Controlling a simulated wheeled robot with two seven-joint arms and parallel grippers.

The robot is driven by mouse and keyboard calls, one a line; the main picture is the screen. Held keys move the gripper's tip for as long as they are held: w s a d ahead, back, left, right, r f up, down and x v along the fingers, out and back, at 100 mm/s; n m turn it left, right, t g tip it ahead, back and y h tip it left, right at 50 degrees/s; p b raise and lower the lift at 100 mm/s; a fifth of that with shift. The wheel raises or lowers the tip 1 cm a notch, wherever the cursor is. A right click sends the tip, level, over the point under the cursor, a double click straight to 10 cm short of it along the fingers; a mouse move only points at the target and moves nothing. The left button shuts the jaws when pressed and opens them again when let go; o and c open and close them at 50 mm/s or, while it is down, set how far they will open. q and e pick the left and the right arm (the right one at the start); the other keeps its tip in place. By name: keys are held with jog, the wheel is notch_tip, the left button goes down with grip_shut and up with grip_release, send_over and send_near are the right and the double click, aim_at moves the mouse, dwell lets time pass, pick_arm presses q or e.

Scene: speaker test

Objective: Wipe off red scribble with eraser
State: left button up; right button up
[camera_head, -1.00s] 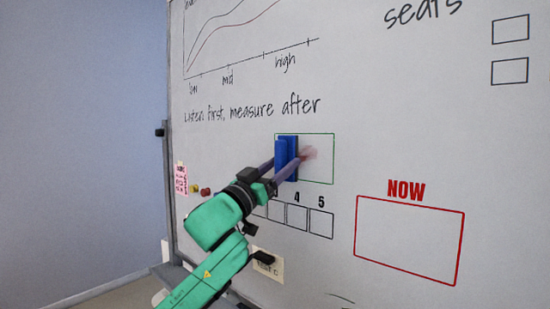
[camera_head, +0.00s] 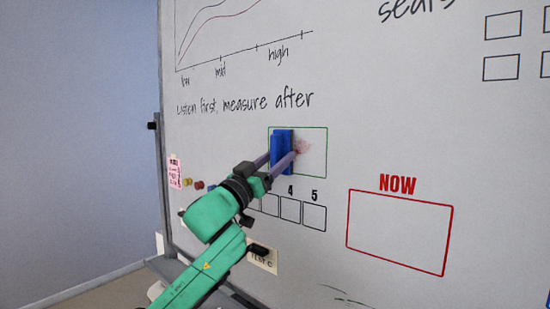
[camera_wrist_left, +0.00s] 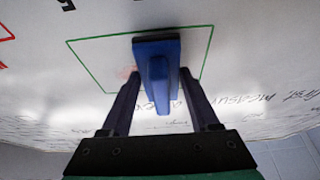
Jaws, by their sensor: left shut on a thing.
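A blue eraser (camera_head: 282,145) is at the whiteboard, over the left part of a green outlined box (camera_head: 326,153). My left gripper (camera_head: 281,160) is shut on the eraser, one finger on each side. In the left wrist view, the eraser (camera_wrist_left: 156,72) sits between the two fingers of the left gripper (camera_wrist_left: 158,78). A faint red smudge (camera_head: 303,147) shows inside the green box, just right of the eraser; it also shows faintly in the left wrist view (camera_wrist_left: 128,72). The eraser hides part of the box. My right gripper is not in view.
A red box (camera_head: 400,232) under the word NOW is at lower right. Small numbered boxes (camera_head: 314,217) lie below the green box. Small magnets (camera_head: 198,185) and a pink note (camera_head: 174,171) are near the board's left edge. Written text is above.

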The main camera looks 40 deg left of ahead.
pick_arm(q)
jog(key=shift+w+p, duration=0.4)
jog(key=shift+w, duration=0.05)
jog(key=shift+d, duration=0.15)
